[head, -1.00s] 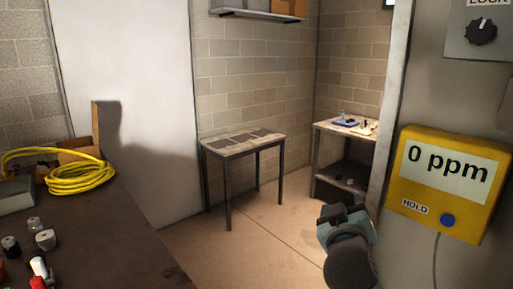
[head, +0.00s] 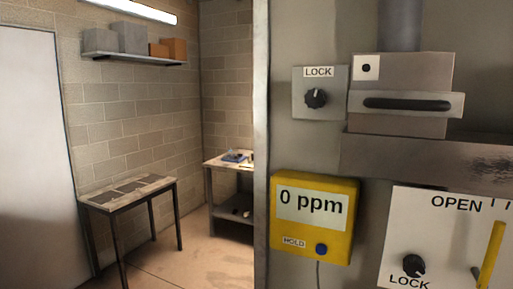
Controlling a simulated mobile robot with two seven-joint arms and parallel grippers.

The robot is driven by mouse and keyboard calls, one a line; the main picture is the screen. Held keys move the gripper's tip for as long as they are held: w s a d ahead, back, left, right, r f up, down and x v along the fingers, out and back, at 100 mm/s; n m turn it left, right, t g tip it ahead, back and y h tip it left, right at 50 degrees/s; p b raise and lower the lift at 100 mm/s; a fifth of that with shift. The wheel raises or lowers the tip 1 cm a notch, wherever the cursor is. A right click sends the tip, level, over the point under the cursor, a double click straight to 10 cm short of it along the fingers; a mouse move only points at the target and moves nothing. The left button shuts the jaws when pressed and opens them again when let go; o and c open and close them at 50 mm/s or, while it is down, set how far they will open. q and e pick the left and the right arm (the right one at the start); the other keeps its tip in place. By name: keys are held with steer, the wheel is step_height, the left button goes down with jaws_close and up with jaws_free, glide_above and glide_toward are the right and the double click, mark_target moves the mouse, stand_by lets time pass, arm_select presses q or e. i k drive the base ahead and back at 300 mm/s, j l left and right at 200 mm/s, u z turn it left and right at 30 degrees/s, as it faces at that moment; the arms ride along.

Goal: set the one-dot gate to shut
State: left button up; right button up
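The one-dot gate (head: 425,72) is at the upper right in the head view, a grey metal box marked with a single black dot on a white label (head: 367,68). A plate with a dark horizontal slot or handle (head: 407,104) crosses its front. A grey pipe (head: 399,25) rises above it. To its left is a panel labelled LOCK with a black knob (head: 316,98). No gripper shows in the head view now.
A yellow meter (head: 312,256) reading 0 ppm hangs below the knob. At lower right is a white panel (head: 400,225) marked OPEN, with a LOCK knob (head: 413,266) and yellow lever (head: 493,255). A small table (head: 165,182) stands left, with open floor around it.

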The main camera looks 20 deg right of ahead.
mark_target(438, 104)
steer(key=z, duration=1.4)
